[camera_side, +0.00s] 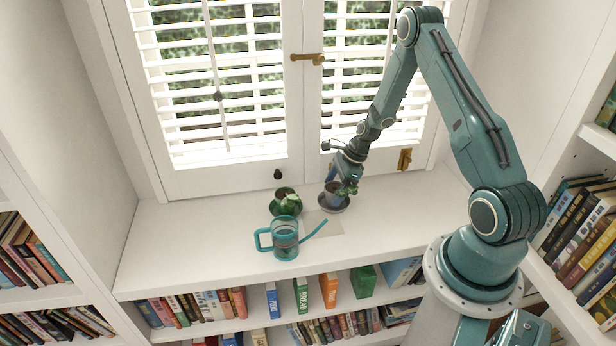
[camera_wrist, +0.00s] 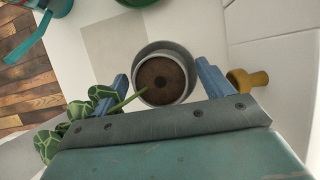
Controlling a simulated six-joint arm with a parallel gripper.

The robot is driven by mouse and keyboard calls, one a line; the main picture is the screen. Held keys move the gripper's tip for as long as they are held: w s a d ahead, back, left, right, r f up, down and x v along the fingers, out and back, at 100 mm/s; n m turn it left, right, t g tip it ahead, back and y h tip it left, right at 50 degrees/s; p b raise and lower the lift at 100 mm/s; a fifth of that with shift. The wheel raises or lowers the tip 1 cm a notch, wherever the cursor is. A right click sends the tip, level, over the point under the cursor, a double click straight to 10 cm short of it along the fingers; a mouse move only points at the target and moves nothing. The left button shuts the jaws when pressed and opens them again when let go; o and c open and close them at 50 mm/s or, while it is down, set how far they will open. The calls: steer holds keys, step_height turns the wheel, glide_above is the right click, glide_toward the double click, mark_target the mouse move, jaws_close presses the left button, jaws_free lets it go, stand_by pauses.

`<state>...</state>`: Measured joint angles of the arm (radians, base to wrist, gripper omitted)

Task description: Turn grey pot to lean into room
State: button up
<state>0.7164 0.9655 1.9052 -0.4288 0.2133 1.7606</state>
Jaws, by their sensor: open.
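The grey pot (camera_side: 334,196) stands upright on a round grey saucer (camera_side: 333,208) on the white sill, close to the window. In the wrist view the pot (camera_wrist: 163,62) shows from above with brown soil inside. In the side view my gripper (camera_side: 345,184) covers part of the pot.
A green pot with a plant (camera_side: 286,203) stands left of the grey pot. A teal watering can (camera_side: 285,242) stands in front, its spout pointing right. A pale flat square (camera_side: 325,224) lies on the sill. A brass window fitting (camera_wrist: 248,80) is near one finger. The sill's left part is clear.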

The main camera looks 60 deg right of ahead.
steer(key=v, duration=1.3)
steer(key=shift+r, duration=0.3)
steer(key=shift+s+d, duration=0.1)
steer(key=shift+s, duration=0.05)
steer(key=s+a+r+n+h, duration=0.3)
steer(key=a+r+n, duration=1.15)
steer(key=r, duration=0.35)
steer(key=s+a+r+n+t, duration=0.1)
steer(key=s+a+r+n, duration=0.2)
steer(key=s+a+n, duration=0.2)
steer(key=s+a+r+n+t, duration=0.1)
steer(key=s+a+r+n, duration=0.2)
steer(key=s, duration=0.7)
steer(key=shift+a+r+n, duration=0.3)
steer(key=shift+a+n, duration=0.65)
steer(key=shift+n, duration=1.4)
